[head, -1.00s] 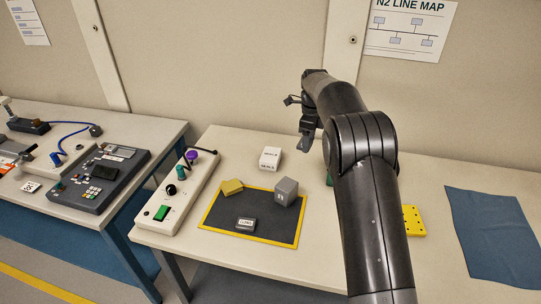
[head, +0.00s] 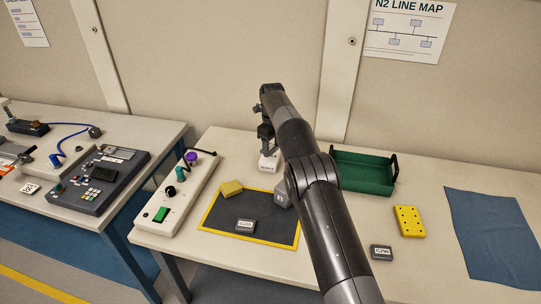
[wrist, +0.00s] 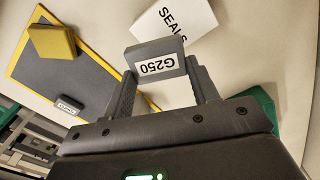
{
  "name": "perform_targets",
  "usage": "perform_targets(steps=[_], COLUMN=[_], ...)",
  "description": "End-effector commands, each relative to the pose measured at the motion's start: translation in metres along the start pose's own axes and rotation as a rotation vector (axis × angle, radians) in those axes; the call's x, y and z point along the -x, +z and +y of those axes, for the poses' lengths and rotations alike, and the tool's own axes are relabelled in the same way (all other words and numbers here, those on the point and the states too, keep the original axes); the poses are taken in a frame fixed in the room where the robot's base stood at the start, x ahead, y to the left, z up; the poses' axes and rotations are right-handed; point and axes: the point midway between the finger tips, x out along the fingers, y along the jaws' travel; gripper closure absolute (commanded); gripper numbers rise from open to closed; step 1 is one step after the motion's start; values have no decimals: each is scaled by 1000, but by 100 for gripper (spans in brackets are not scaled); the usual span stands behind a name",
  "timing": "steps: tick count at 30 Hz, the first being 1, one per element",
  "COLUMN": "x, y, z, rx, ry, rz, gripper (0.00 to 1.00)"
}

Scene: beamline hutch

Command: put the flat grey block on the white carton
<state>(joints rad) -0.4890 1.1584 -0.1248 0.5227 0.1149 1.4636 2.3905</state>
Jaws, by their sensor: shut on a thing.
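My gripper (wrist: 162,90) is shut on a flat grey block (wrist: 146,50) with a white "G250" label, held between the fingertips. The white carton (wrist: 184,22), printed "SEALS", lies just beyond the block in the wrist view, and the block covers part of its near edge. I cannot tell whether they touch. In the head view my gripper (head: 267,146) is right at the white carton (head: 266,165), above its top or far side. The held block is hard to make out there.
Right of my arm are a green tray (head: 362,172), a yellow dotted block (head: 409,221) and another labelled dark block (head: 381,252). A control box (head: 176,195) stands left.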

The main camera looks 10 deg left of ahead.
Motion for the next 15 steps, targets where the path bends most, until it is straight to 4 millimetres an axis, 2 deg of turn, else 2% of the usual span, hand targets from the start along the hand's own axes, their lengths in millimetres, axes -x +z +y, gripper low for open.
perform_targets(steps=[6, 12, 15], x=[-8, -37, -44], y=[5, 5, 5], z=[2, 2, 2], rx=[0, 0, 1], ry=[0, 2, 0], rz=[0, 2, 0], gripper=[71, 71, 71])
